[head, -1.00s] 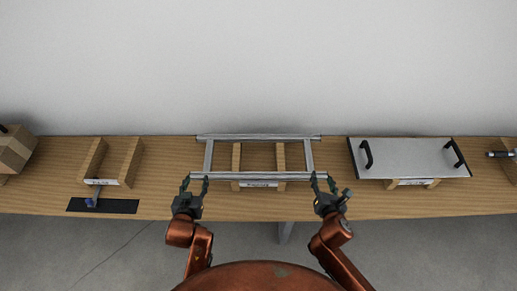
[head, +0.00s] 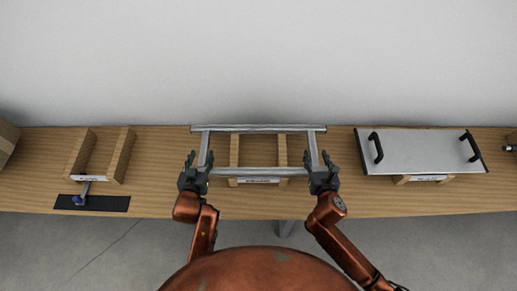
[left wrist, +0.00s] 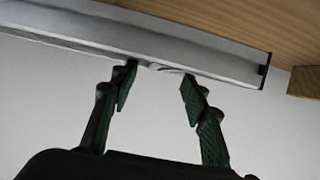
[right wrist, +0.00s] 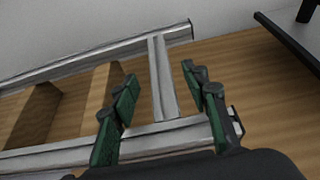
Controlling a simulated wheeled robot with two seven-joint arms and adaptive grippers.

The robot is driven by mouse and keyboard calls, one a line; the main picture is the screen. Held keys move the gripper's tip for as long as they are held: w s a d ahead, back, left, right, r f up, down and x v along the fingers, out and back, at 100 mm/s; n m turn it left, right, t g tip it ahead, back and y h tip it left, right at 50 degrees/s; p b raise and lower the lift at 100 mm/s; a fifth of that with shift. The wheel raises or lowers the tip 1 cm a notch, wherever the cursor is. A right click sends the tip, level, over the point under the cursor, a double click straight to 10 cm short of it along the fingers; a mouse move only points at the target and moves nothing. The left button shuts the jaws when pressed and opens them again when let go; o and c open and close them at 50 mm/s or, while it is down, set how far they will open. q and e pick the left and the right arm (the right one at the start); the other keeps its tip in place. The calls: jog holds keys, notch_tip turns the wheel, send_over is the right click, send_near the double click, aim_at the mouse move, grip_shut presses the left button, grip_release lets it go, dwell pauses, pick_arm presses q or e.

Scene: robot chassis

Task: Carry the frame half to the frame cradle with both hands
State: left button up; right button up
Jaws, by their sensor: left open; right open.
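The frame half (head: 258,129) is a silver frame of two long rails and two crossbars. It rests over a labelled wooden cradle (head: 283,152) at the table's middle; the label is too small to read. My left gripper (head: 197,157) is open at the frame's near left corner. In the left wrist view its fingers (left wrist: 160,74) reach a silver rail (left wrist: 200,52) and hold nothing. My right gripper (head: 320,158) is open at the near right corner. In the right wrist view its fingers (right wrist: 160,84) stand apart on either side of a crossbar (right wrist: 162,75).
Another wooden cradle (head: 77,158), empty, stands at the left, with a dark mat (head: 112,204) in front. A grey panel with two black handles (head: 420,145) rests on a support at the right. Bare tabletop (head: 165,165) lies between them and the frame. A wall stands behind.

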aim_at(204, 146)
pick_arm(q)
jog(key=x, duration=0.6)
jog(key=shift+s, duration=0.1)
pick_arm(e)
jog(key=x, duration=0.6)
jog(key=shift+s, duration=0.1)
pick_arm(q)
jog(key=shift+c, duration=0.6)
pick_arm(e)
jog(key=shift+c, duration=0.6)
pick_arm(q)
grip_shut()
pick_arm(e)
grip_shut()
pick_arm(q)
jog(key=shift+r, duration=0.2)
pick_arm(e)
jog(key=shift+r, duration=0.15)
